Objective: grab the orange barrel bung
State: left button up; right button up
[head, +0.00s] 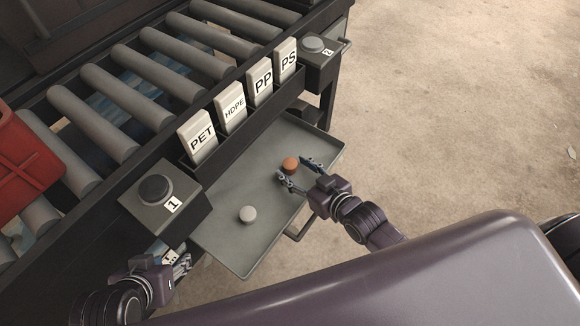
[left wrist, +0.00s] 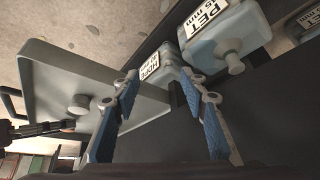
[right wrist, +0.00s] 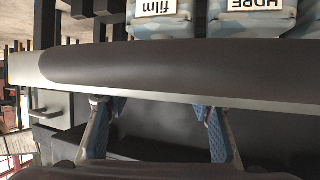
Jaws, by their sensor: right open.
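The orange barrel bung (head: 290,164), a small round plug, sits on the shallow grey tray (head: 225,245) in the head view. My right gripper (head: 294,170) is open, with its fingertips close to the bung, one on each side. Whether they touch it I cannot tell. In the right wrist view the open fingers (right wrist: 152,103) show below a long tray edge (right wrist: 180,80), and the bung is hidden. My left gripper (head: 184,265) is low at the left, near the tray's corner. In the left wrist view its fingers (left wrist: 170,85) are apart and empty.
A pale grey bung (head: 247,214) sits on the same tray; it also shows in the left wrist view (left wrist: 78,105). Several labelled blocks, including PET (head: 198,137), stand in a rack behind the tray. Button box 1 (head: 163,205) and the roller conveyor (head: 125,95) lie to the left.

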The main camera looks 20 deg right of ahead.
jog(key=shift+w+a+f, duration=0.1)
jog(key=shift+w+f, duration=0.05)
jog(key=shift+w, duration=0.1)
jog(key=c, duration=1)
jog(key=shift+r, duration=0.2)
